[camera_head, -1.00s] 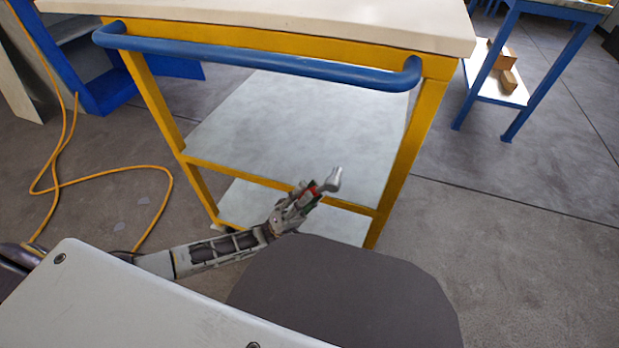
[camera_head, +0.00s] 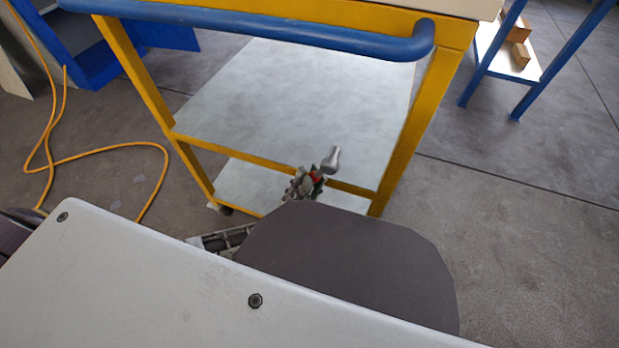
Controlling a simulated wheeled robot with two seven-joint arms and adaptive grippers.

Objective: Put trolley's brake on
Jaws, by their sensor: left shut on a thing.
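The trolley (camera_head: 435,95) has a yellow frame, a blue push handle (camera_head: 280,32) and pale grey shelves (camera_head: 290,110). My left gripper (camera_head: 309,184) is in front of its lower yellow crossbar, toward the right leg. It is shut on a small piece with a red part and a silver rounded end (camera_head: 331,159) that sticks up beyond the fingers. Whether this piece is the trolley's brake lever and is fixed to the trolley, I cannot tell. One castor (camera_head: 226,210) shows at the left leg's foot.
A yellow cable (camera_head: 105,151) lies looped on the floor at left, near a blue cabinet (camera_head: 95,75). A blue-legged table (camera_head: 487,60) with wooden blocks (camera_head: 520,53) on its low shelf stands at right. The floor right of the trolley is clear.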

